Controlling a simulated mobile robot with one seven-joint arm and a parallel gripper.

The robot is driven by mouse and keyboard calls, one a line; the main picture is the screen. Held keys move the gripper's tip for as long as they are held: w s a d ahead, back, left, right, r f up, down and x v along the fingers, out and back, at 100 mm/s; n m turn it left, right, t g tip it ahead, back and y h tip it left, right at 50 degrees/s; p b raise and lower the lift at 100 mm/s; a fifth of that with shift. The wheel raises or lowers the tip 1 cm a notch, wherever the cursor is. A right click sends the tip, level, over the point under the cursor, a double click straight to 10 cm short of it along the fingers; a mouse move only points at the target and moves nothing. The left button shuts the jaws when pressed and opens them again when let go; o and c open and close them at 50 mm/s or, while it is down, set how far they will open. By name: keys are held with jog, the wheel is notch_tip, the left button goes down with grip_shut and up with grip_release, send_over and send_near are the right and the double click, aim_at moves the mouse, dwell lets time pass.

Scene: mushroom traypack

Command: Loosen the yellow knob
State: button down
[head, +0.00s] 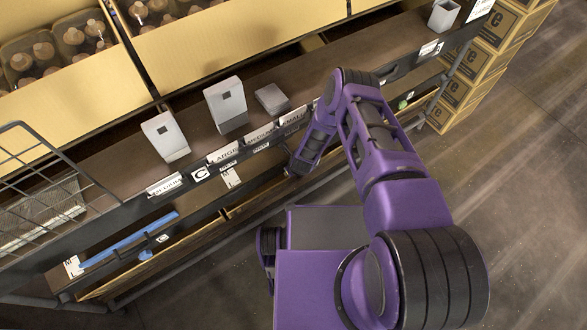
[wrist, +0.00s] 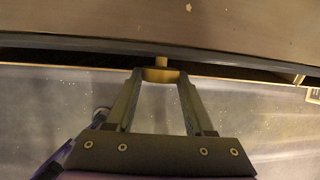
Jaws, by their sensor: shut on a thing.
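The yellow knob (wrist: 161,75) shows in the wrist view at the front edge of the shelf, dull yellow in the dim light, with a short stub above it. My gripper (wrist: 161,79) is shut on it, one finger on each side. In the head view my gripper (head: 292,171) reaches down to the front rail below the shelf labels. The yellow knob is hidden there behind my arm.
A blue knob (head: 146,255) sits by a blue bar (head: 130,240) at lower left, and a green knob (head: 403,104) at right. Grey boxes (head: 226,104) stand on the shelf (head: 290,70). A wire basket (head: 45,190) is at left; stacked cartons (head: 480,75) are at right. Floor is clear at right.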

jog(key=n+t+h+b, duration=0.1)
jog(key=t+h+b, duration=0.1)
jog(key=b, duration=0.1)
jog(key=t+h+b, duration=0.2)
jog(key=h+b, duration=0.1)
jog(key=a+f+n+t+h+b, duration=0.1)
jog(key=t+h+b, duration=0.2)
jog(key=shift+s+a+n+b, duration=0.1)
jog(key=shift+s+n+b, duration=0.2)
jog(key=shift+b, duration=0.05)
jog(key=shift+h, duration=0.3)
jog(key=shift+c, duration=1.3)
grip_release()
jog(key=shift+s, duration=0.1)
jog(key=p+v, duration=0.2)
jog(key=v, duration=1.5)
jog(key=shift+s, duration=0.2)
